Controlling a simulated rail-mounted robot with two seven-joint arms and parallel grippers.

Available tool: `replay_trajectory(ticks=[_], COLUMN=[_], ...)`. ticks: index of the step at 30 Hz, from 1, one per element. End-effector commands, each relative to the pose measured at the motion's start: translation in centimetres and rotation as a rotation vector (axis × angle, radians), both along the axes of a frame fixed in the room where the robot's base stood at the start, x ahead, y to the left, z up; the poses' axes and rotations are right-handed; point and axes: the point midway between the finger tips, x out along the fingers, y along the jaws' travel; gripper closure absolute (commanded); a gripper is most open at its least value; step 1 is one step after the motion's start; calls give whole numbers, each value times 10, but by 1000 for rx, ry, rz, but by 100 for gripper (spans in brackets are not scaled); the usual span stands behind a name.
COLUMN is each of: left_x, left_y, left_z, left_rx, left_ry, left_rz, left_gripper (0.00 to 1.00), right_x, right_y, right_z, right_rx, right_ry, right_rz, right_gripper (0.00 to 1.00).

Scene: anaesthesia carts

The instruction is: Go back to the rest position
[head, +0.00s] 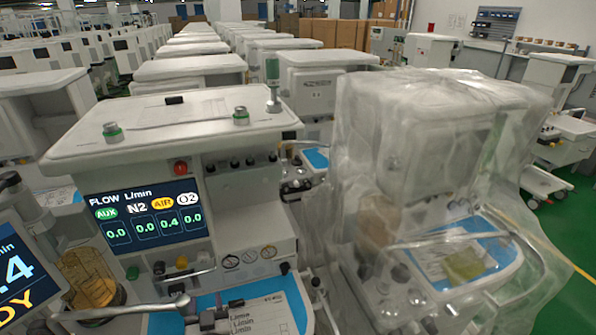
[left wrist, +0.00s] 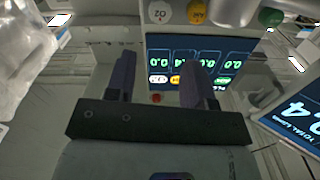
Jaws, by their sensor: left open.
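My left gripper (left wrist: 158,68) shows large in the left wrist view, its two dark fingers apart with nothing between them. In that upside-down view it is in front of the cart's flow screen (left wrist: 195,62), and a gap to the screen is visible. In the head view, a small dark part at the bottom edge looks like the left gripper (head: 208,318), beside the cart's front rail and over the blue work surface. Most of it is cut off there. The flow screen (head: 145,212) is lit on the near cart. My right gripper is not in view.
The near cart (head: 165,125) has a metal front rail (head: 110,312) and gas knobs (head: 182,262). A second screen (head: 18,270) is at the left edge. A plastic-wrapped cart (head: 430,130) stands close on the right. More carts fill the back; green floor shows at far right.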

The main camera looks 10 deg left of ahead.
Motion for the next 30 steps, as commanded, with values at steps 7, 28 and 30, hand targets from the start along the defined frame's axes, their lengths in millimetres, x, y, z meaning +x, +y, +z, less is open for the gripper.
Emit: replay_trajectory(ticks=[7, 28, 30], left_x=[-10, -180, -203], left_y=[11, -109, -112], left_z=[-23, -56, -65], left_rx=[30, -395, -379], left_ry=[195, 907, 953], left_rz=[83, -504, -525], left_gripper=[52, 52, 52], right_x=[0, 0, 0], right_y=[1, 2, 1], right_z=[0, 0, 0], right_rx=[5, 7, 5], right_ry=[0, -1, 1], right_rz=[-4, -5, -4], right_gripper=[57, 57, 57])
